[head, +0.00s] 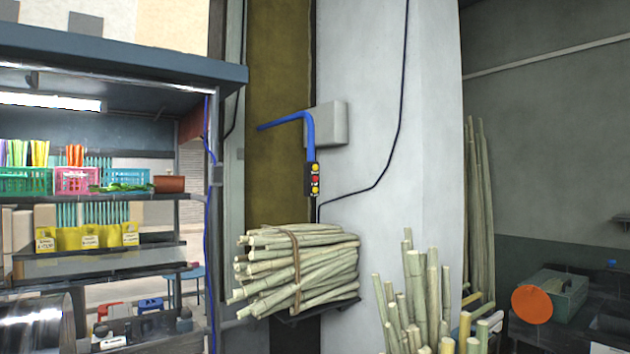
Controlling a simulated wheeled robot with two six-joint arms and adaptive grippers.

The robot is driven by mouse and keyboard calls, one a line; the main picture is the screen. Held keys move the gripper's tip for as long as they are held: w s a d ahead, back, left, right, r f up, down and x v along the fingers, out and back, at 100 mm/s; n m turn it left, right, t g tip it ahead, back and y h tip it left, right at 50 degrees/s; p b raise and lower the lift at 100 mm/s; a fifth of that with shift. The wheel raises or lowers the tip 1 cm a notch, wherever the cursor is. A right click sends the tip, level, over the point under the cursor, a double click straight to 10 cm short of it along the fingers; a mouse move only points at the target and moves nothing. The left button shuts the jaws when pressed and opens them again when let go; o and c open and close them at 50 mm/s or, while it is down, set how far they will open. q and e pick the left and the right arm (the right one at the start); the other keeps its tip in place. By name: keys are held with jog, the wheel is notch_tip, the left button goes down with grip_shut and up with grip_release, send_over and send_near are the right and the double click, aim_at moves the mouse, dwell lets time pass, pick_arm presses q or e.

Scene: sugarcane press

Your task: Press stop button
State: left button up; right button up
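A small black button box (313,179) hangs on the front of the pillar, at the lower end of a bent blue pipe. It carries a red button (315,179) in the middle, with a yellow button (315,167) above it and another yellow one (315,190) below. Any lettering on the buttons is too small to read. Neither of my grippers shows in the head view.
A tied bundle of cane (295,265) lies on a shelf just below the box. Upright cane (425,300) stands to its right. A shelf stall (100,245) with baskets is at left. The white pillar (390,150) has a grey box (330,122) and a dark cable.

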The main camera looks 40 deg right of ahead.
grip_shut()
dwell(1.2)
